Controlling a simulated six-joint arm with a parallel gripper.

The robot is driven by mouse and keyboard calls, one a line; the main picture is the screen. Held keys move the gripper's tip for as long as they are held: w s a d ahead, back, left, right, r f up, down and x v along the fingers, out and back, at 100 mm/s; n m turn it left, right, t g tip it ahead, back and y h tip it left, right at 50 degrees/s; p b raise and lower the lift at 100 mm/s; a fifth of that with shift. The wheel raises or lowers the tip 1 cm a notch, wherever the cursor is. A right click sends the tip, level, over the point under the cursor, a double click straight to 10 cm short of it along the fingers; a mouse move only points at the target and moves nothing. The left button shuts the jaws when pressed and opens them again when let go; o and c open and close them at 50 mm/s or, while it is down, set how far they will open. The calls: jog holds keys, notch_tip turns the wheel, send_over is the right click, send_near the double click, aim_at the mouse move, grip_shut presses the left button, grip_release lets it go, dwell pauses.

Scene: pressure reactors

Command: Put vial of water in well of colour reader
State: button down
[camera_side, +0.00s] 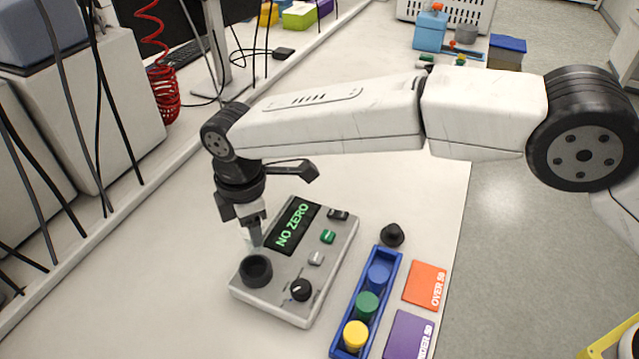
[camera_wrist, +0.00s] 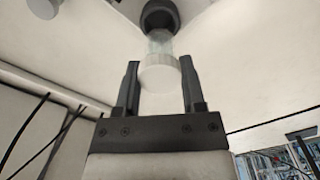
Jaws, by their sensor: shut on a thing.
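The colour reader (camera_side: 270,286) is a grey box on the bench, and its screen (camera_side: 297,226) reads "NO ZERO". Its well (camera_side: 257,270) is a black round cup at the near left corner; the cup also shows at the top of the wrist view (camera_wrist: 158,14). My gripper (camera_side: 250,222) points down above the well. It is shut on the vial of water (camera_side: 254,237), a clear vial with a white cap (camera_wrist: 159,74). The vial is close to the well's mouth; I cannot tell whether its bottom is inside. The fingers partly hide the cap in the side view.
A blue rack (camera_side: 344,338) holds vials with blue, green and yellow caps right of the reader. A black knob-like piece (camera_side: 392,235) stands behind it. An orange card (camera_side: 426,286) and a purple card (camera_side: 408,338) lie to the right. The bench left of the reader is clear.

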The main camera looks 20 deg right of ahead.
aim_at(251, 253)
jog(key=shift+a+f, duration=0.15)
jog(key=shift+a, duration=0.35)
jog(key=shift+f, duration=0.2)
jog(key=shift+f, duration=1.7)
jog(key=shift+f, duration=1.1)
jog(key=shift+f, duration=0.4)
jog(key=shift+f, duration=0.5)
grip_release()
dwell(0.4)
